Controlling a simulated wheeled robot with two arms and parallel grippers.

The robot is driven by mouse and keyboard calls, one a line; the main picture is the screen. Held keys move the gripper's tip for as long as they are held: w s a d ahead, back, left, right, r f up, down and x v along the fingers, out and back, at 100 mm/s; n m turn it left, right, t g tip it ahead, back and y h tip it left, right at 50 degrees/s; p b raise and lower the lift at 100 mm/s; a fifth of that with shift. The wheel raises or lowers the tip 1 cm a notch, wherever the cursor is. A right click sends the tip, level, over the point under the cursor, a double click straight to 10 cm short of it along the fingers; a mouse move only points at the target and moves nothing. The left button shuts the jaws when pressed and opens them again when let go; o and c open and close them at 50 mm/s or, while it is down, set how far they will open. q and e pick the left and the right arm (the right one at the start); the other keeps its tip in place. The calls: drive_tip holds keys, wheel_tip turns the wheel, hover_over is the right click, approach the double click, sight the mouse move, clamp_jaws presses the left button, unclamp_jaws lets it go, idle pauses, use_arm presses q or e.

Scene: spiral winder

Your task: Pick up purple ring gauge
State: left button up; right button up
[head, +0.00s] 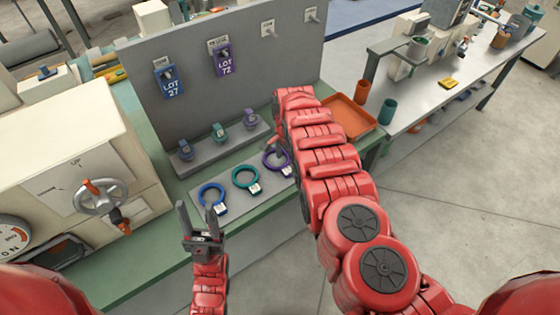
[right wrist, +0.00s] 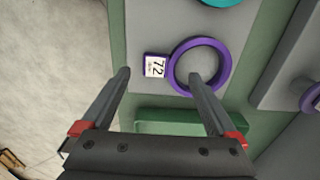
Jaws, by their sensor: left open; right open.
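The purple ring gauge (head: 270,158) lies on a grey board on the bench, at the right end of a row of ring gauges. My right arm partly covers it in the head view. In the right wrist view the purple ring gauge (right wrist: 174,67) lies flat, with a white tag reading 72 on its left side. My right gripper (right wrist: 158,75) is open and empty, its fingers spread above the ring; the right finger overlaps the ring's opening in the picture. My left gripper (head: 197,207) is open and empty, pointing up in front of the bench, left of the ring.
A blue ring (head: 212,193) and a teal ring (head: 246,176) lie left of the purple one. Behind them a grey stand (head: 195,166) holds several plug gauges. Lot tags hang on the upright grey panel (head: 180,48). An orange tray (head: 350,112) stands right of my arm.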

sight(287, 169)
wheel_tip(287, 169, down, 2)
drive_tip(key=shift+s+d+f+b, duration=0.1)
drive_tip(key=shift+s+f+b, duration=0.1)
drive_tip(key=shift+b, duration=0.1)
drive_tip(key=shift+w+f, duration=0.1)
drive_tip(key=shift+f, duration=0.35)
drive_tip(key=shift+r, duration=0.1)
clamp_jaws()
